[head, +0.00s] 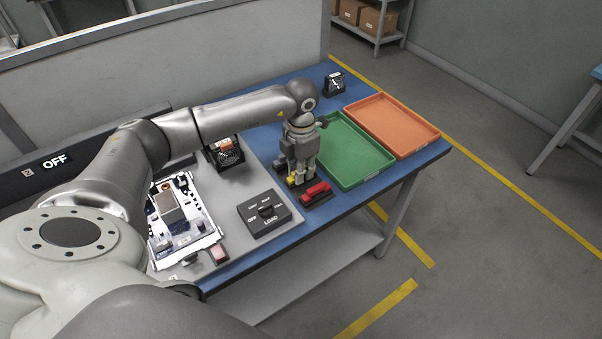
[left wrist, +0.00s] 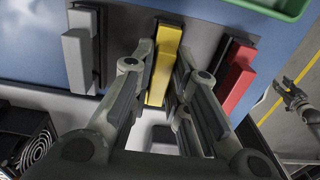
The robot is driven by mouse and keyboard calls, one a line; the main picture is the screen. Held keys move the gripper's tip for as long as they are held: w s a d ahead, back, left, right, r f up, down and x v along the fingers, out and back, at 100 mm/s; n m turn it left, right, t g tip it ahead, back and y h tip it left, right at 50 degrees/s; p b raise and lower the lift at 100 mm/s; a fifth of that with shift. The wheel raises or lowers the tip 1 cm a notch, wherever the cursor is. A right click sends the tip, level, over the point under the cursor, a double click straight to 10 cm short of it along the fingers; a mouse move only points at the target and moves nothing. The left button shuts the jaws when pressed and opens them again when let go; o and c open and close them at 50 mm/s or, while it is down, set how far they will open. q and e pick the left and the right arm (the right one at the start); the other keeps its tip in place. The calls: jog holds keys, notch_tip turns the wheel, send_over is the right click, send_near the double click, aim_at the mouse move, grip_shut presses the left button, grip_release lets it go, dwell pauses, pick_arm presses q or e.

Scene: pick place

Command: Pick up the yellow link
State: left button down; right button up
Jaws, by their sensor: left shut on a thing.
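In the head view my left gripper (head: 296,176) points down at the holder and hides most of the yellow link (head: 291,180). A red link (head: 317,193) is beside it on the right, and a grey link (left wrist: 79,60) is on the left in the left wrist view. What looks like my right gripper (left wrist: 294,100) shows small at that view's right edge; its jaw state is unclear.
A green tray (head: 352,182) and an orange tray (head: 433,136) lie behind and right of the holder on the blue table. A LOAD switch box (head: 254,223), a fan unit (head: 222,165) and a white-framed circuit assembly (head: 217,235) are to the left.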

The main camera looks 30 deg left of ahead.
pick_arm(q)
jog(key=shift+r, duration=0.1)
jog(key=shift+w+r, duration=0.1)
jog(key=shift+r, duration=0.4)
jog(key=s+d+r, duration=0.3)
jog(key=s+r, duration=1)
jog(key=r, duration=0.2)
jog(key=shift+s+d+r+b, duration=0.2)
jog(key=shift+s+d+b, duration=0.1)
jog(key=shift+d+b, duration=0.1)
dwell(0.4)
